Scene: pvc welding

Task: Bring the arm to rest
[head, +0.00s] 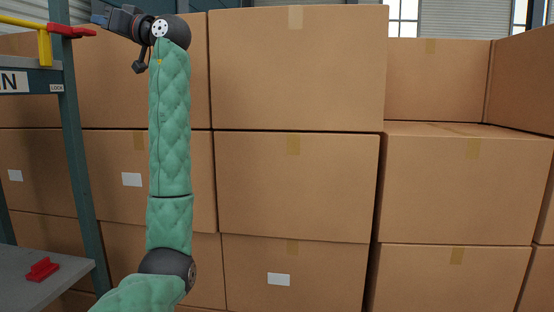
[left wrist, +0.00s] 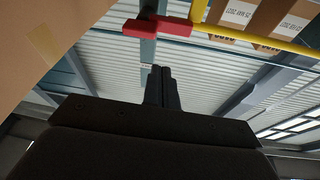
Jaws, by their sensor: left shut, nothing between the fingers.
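My left arm, in a green quilted sleeve, stands nearly upright at the left of the head view. My left gripper (head: 101,14) is at its top, pointing left, close to the red piece (head: 72,31) on the rack post. In the left wrist view the two dark fingers (left wrist: 161,88) are together with nothing between them. The gripper looks up towards the roof there. My right gripper is in neither view.
A teal rack (head: 80,160) with a yellow bar (head: 44,45) stands at the left. Its grey shelf (head: 45,275) holds a red block (head: 42,269). Stacked cardboard boxes (head: 298,75) fill the background. The red piece (left wrist: 158,27) also shows above the fingers in the wrist view.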

